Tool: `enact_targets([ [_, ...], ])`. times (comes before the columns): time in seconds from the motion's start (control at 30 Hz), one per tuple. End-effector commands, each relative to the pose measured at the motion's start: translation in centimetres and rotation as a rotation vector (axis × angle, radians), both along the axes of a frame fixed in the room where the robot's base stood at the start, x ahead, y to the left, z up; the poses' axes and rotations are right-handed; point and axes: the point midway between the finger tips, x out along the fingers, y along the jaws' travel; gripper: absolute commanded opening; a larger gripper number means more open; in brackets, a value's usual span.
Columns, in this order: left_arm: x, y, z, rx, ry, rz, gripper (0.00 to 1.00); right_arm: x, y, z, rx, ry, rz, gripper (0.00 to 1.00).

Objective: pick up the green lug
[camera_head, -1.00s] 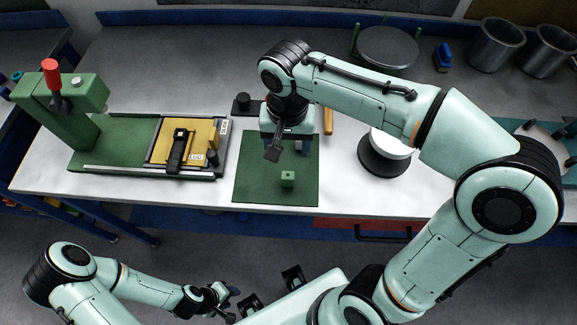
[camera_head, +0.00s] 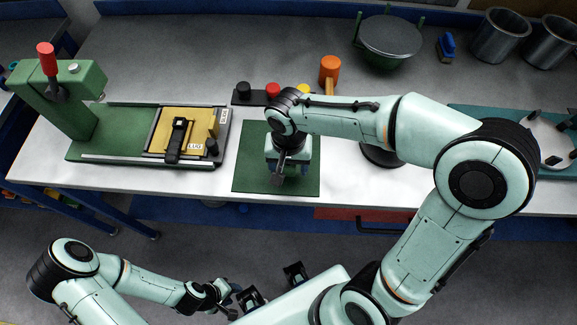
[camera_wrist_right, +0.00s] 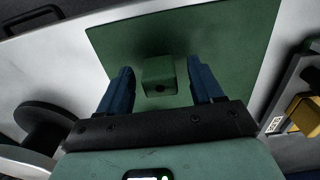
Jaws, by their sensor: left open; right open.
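The green lug is a small block with a hole in its face, standing on the dark green mat (camera_head: 248,172). In the right wrist view the lug (camera_wrist_right: 158,72) is between the two blue fingers of my right gripper (camera_wrist_right: 160,80), with a gap on each side. In the head view that gripper (camera_head: 281,182) points down over the mat and hides the lug. It is open and empty. My left gripper (camera_head: 234,298) is low in the head view, open and away from the table.
A green press (camera_head: 70,85) with a red handle stands at the left. Beside it is a gold fixture plate (camera_head: 200,123) labelled LUG, with a black clamp. An orange mallet (camera_head: 329,70) and a rack of coloured knobs are behind the mat. A dark spool (camera_head: 376,155) is right of it.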

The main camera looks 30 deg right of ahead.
Motion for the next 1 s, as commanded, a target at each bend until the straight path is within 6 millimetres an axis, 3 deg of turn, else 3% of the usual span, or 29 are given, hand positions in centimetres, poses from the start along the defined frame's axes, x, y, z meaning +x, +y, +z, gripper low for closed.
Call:
enact_targets([
  [0.13, 0.0, 0.0, 0.0, 0.0, 0.0, 0.0, 0.43, 0.0, 0.0, 0.0, 0.0, 0.0, 0.0, 0.66],
  [0.17, 0.0, 0.0, 0.0, 0.0, 0.0, 0.0, 0.43, 0.0, 0.0, 0.0, 0.0, 0.0, 0.0, 0.59],
  [0.3, 0.0, 0.0, 0.0, 0.0, 0.0, 0.0, 0.43, 0.0, 0.0, 0.1, 0.0, 0.0, 0.0, 0.14],
  [0.33, 0.0, 0.0, 0.0, 0.0, 0.0, 0.0, 0.43, 0.0, 0.0, 0.1, 0.0, 0.0, 0.0, 0.11],
  [0.73, 0.1, 0.0, 0.1, 0.0, -0.001, 0.0, 0.43, 0.1, 0.0, 0.7, 0.001, -0.003, 0.0, 0.11],
  [0.87, 0.2, 0.0, 0.4, 0.0, -0.002, 0.0, 0.43, 0.1, 0.0, 2.1, 0.001, -0.004, -0.001, 0.11],
  [1.0, 0.5, 0.0, 0.9, 0.0, -0.006, 0.0, 0.43, 0.2, 0.0, 5.0, 0.001, -0.006, 0.0, 0.11],
])
